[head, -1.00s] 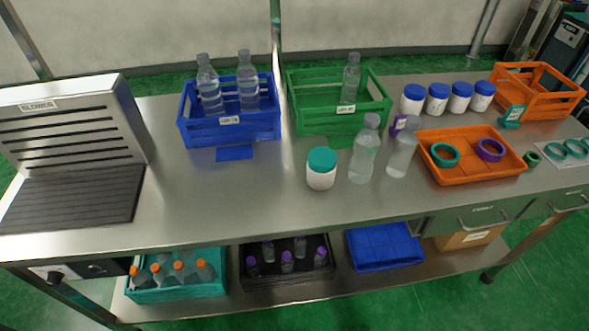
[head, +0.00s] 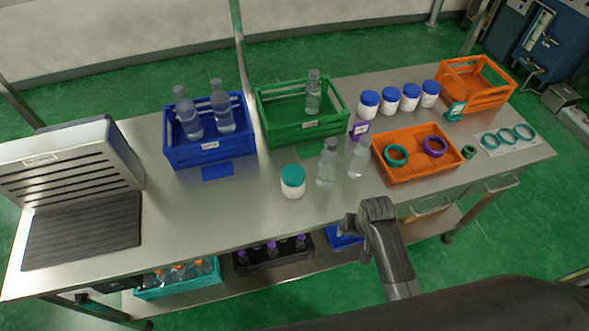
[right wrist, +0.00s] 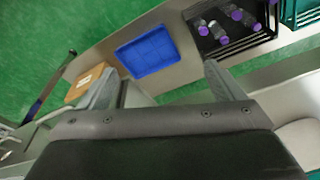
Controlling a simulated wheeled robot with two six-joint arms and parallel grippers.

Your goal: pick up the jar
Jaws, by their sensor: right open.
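A white jar with a teal lid (head: 293,182) stands upright near the front middle of the steel table, left of two clear bottles (head: 328,165). Several white jars with blue lids (head: 390,99) stand in a row at the back right. My right gripper (head: 349,224) is at the table's front edge, right of and nearer than the teal-lidded jar, and apart from it. In the right wrist view my right gripper (right wrist: 160,88) has its fingers wide apart with nothing between them. The jar is not visible in that view. My left gripper is not in view.
A blue crate (head: 210,148) and a green crate (head: 300,130) with bottles stand behind. An orange tray (head: 415,168) with rings lies to the right. A slatted blower (head: 75,165) is at left. The table left of the jar is clear. The lower shelf holds a blue bin (right wrist: 148,50).

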